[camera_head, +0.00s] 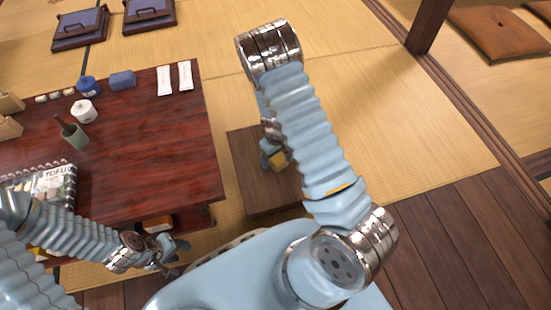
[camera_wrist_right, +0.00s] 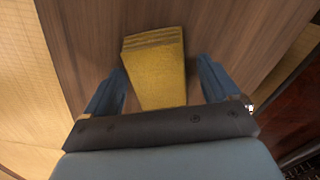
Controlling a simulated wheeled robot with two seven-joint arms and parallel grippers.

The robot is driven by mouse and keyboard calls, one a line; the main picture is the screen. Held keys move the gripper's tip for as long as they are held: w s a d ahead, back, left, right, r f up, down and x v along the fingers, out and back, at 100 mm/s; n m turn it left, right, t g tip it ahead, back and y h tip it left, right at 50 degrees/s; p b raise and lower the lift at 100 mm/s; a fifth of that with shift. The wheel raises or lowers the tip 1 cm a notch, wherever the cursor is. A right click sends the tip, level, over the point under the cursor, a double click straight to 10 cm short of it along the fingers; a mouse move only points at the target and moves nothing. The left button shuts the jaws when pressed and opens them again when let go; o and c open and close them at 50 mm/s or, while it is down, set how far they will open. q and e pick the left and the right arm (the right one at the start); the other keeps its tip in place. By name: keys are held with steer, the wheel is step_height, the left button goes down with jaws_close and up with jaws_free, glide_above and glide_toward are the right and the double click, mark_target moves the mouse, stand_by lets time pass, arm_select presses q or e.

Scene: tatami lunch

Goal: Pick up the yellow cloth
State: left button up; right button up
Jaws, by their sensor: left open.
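The yellow cloth (camera_wrist_right: 157,70) is a folded, thick block lying on a small brown wooden stand. In the head view the cloth (camera_head: 279,161) shows partly behind my right gripper (camera_head: 271,153). In the right wrist view my right gripper (camera_wrist_right: 160,88) is open, with one blue finger on each side of the cloth and a gap visible on the right. I cannot tell how far above the stand the fingertips are. My left gripper (camera_head: 178,254) is open and empty, low beside the front edge of the dark red table.
The wooden stand (camera_head: 246,190) is right of the dark red table (camera_head: 150,130).

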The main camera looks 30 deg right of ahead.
mark_target(276, 158)
steer(key=c, duration=1)
steer(key=shift+r, duration=0.1)
steer(key=shift+r, duration=0.2)
steer(key=r, duration=0.1)
steer(key=r+p, duration=0.1)
steer(key=r, duration=0.1)
steer(key=shift+s+a+r, duration=0.1)
steer(key=shift+s+r, duration=0.2)
steer(key=shift+r, duration=0.05)
steer(key=s+r+p, duration=0.1)
steer(key=r, duration=0.1)
steer(key=s+a+r, duration=0.1)
steer(key=s+r, duration=0.1)
steer(key=shift+s+r+p, duration=0.15)
steer(key=shift+s+p, duration=0.05)
steer(key=shift+p, duration=0.15)
steer(key=s+r, duration=0.1)
steer(key=s, duration=0.2)
steer(key=s+a+r, duration=0.1)
steer(key=s+r, duration=0.1)
steer(key=s, duration=0.1)
steer(key=s+a+r+p, duration=0.1)
steer(key=s, duration=0.2)
steer(key=shift+s+r, duration=0.2)
steer(key=shift+s, duration=0.15)
